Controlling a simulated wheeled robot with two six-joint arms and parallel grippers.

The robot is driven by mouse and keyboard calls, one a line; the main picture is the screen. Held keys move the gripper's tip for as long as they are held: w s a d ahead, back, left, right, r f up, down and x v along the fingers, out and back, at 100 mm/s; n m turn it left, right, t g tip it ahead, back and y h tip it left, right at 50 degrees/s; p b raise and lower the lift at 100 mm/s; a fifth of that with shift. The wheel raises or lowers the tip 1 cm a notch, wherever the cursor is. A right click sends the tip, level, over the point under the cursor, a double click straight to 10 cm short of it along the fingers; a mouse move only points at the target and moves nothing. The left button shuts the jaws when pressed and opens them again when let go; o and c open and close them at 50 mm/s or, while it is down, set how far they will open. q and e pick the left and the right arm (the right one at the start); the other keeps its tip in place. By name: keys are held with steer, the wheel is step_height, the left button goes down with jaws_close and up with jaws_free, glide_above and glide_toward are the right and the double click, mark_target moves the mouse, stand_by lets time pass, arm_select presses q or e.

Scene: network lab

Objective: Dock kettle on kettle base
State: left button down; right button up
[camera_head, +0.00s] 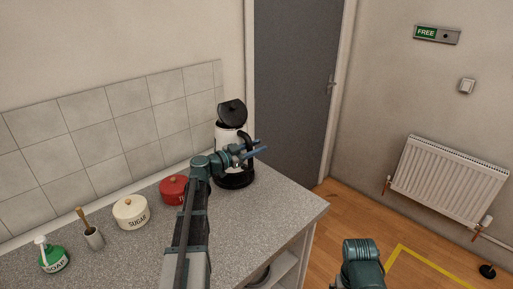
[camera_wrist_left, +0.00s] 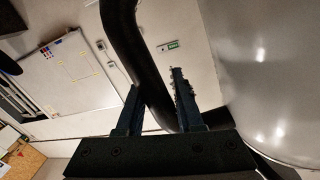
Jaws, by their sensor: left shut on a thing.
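The white kettle (camera_head: 230,135) with a black handle stands upright at the far end of the counter, its black lid (camera_head: 231,112) raised. The black kettle base (camera_head: 235,180) shows under it; I cannot tell whether the kettle is seated on it or slightly above. My left gripper (camera_head: 258,149) is shut on the handle (camera_head: 246,143), at the kettle's right side. In the left wrist view, the handle (camera_wrist_left: 122,40) passes between the fingers (camera_wrist_left: 157,100), and the shiny kettle body (camera_wrist_left: 270,75) is on the right. My right gripper is not visible; only part of that arm shows.
The grey counter (camera_head: 280,207) is clear right of the kettle. A grey door (camera_head: 295,85) is behind.

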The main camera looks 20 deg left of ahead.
arm_select(q)
steer(key=shift+f+b, duration=1.35)
steer(key=shift+f, duration=0.3)
steer(key=shift+f+b, duration=0.55)
steer(key=shift+b, duration=0.05)
stand_by(0.5)
steer(key=c, duration=0.8)
jaws_free()
steer(key=shift+c, duration=0.2)
steer(key=shift+s+a, duration=0.1)
steer(key=shift+s, duration=0.05)
steer(key=v, duration=1)
steer(key=shift+s+a, duration=0.15)
steer(key=shift+s, duration=0.2)
steer(key=shift+s, duration=0.1)
